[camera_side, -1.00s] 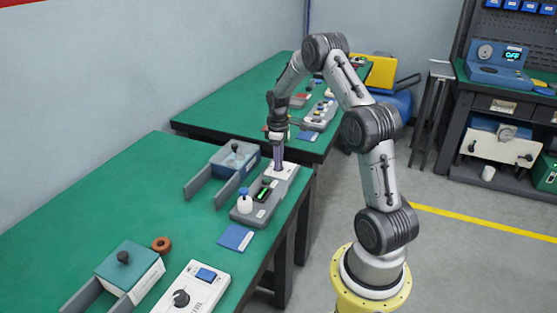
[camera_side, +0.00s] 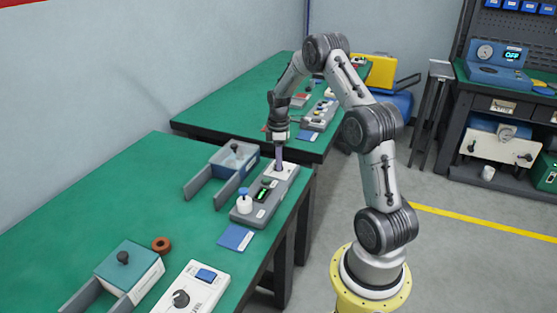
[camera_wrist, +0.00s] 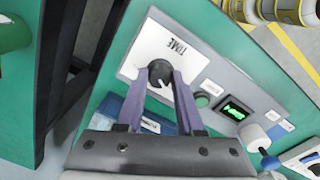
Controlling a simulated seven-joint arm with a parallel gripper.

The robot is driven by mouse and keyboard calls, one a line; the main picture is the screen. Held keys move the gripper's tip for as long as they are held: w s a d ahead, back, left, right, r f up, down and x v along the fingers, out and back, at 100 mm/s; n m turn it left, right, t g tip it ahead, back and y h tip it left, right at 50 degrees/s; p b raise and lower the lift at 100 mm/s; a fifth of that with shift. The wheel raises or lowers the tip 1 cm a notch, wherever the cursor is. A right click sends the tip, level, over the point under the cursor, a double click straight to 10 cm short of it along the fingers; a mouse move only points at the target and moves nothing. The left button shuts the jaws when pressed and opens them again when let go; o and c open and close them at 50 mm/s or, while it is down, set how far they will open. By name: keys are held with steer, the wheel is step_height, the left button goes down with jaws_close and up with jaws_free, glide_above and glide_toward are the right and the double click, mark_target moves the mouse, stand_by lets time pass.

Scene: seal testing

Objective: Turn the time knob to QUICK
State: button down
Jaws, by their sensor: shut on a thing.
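The time knob (camera_wrist: 157,73) is a dark round knob with a light pointer mark, on a white plate lettered TIME (camera_wrist: 178,46). My gripper (camera_wrist: 159,78) has its two purple fingers shut on the knob, one on each side. In the side view my gripper (camera_side: 279,166) points down onto the far end of the grey control box (camera_side: 272,193), and its fingers hide the knob. I cannot make out a QUICK mark, so the setting cannot be told.
A blue card (camera_side: 236,238) lies in front.

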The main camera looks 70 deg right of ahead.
steer(key=shift+w+r, duration=0.1)
steer(key=shift+r, duration=0.05)
steer(key=c, duration=0.5)
jaws_free()
steer(key=shift+c, duration=0.2)
step_height(320, 180, up, 14)
steer(key=shift+a, duration=0.25)
steer(key=shift+f, duration=0.2)
